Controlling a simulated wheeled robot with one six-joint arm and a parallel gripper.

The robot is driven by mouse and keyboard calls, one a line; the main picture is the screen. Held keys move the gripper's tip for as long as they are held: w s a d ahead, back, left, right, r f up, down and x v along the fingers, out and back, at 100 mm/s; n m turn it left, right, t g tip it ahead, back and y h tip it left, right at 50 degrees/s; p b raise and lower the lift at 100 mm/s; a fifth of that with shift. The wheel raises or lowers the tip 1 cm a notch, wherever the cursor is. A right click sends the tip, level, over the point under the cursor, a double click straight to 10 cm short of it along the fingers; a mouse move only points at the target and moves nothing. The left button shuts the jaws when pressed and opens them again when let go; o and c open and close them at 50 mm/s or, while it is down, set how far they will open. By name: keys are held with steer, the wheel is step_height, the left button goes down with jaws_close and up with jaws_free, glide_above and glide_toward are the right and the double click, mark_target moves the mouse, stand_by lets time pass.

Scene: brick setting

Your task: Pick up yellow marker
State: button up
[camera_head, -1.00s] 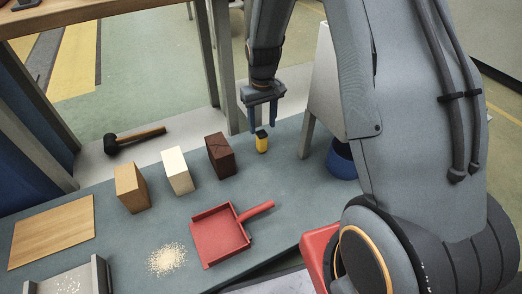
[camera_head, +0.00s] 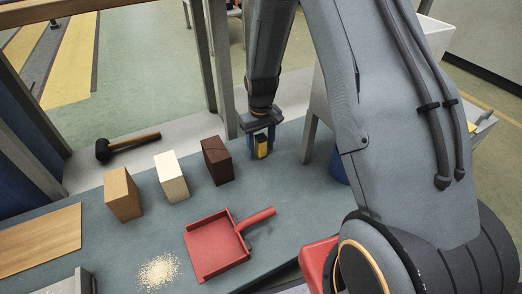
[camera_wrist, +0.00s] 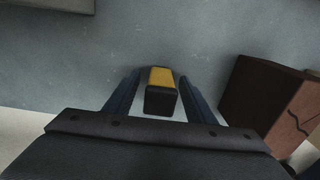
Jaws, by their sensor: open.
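The yellow marker (camera_head: 262,149) is a short, stubby yellow block with a dark end, standing on the blue-grey bench top. In the wrist view the marker (camera_wrist: 161,92) lies between the two fingers, its dark end toward the camera. My gripper (camera_head: 260,150) is lowered over it from above, one blue finger on each side. In the wrist view my gripper (camera_wrist: 160,100) is open, with a visible gap between each finger and the marker.
A dark brown block (camera_head: 217,161) stands just left of my gripper, with a white block (camera_head: 171,178) and a tan block (camera_head: 123,195) further left. A red dustpan (camera_head: 216,246) lies in front. A black mallet (camera_head: 127,145) lies behind. A grey leg (camera_head: 310,135) stands at right.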

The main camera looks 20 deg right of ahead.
steer(key=c, duration=1.2)
steer(key=shift+o, duration=0.2)
step_height(320, 180, up, 10)
steer(key=p, duration=0.4)
steer(key=shift+r, duration=0.1)
steer(key=o, duration=0.3)
steer(key=shift+c, duration=0.3)
